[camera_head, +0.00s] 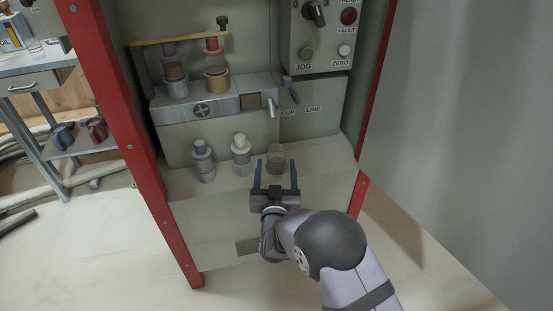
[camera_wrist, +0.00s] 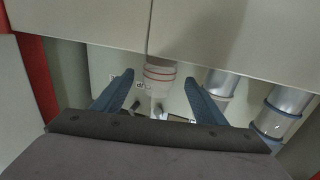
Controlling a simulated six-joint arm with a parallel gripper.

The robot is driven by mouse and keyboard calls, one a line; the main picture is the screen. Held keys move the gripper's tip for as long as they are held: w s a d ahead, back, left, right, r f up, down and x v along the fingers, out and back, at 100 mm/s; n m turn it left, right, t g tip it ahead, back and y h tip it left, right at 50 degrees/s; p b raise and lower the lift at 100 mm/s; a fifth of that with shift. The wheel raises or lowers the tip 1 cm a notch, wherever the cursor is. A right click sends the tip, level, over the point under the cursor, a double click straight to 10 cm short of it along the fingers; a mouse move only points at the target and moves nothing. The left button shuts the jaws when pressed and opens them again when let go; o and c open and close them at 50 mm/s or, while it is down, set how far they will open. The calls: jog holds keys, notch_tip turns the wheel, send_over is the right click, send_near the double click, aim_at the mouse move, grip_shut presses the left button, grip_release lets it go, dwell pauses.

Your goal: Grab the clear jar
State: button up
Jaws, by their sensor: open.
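The clear jar (camera_head: 276,153) stands upright on the shelf ledge of the cabinet, to the right of two bottles. In the wrist view my gripper (camera_wrist: 158,77) has one finger on each side of the jar in the picture. I cannot tell whether the fingertips reach past the jar's near side.
A blue-topped bottle (camera_head: 203,162) and a white-topped bottle (camera_head: 241,157) stand left of the jar on the ledge. Above is a metal holder (camera_head: 199,109) with two jars. A control panel (camera_head: 318,38) is at upper right. The ledge right of the jar is clear.

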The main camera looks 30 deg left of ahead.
aim_at(276, 163)
jog(key=shift+b+x, duration=0.4)
jog(key=shift+x, duration=1.95)
jog(key=c, duration=1.2)
jog(key=shift+r, duration=0.2)
jog(key=shift+c, duration=0.2)
notch_tip(276, 163, up, 28)
jog(key=p, duration=0.6)
jog(key=shift+f, duration=0.15)
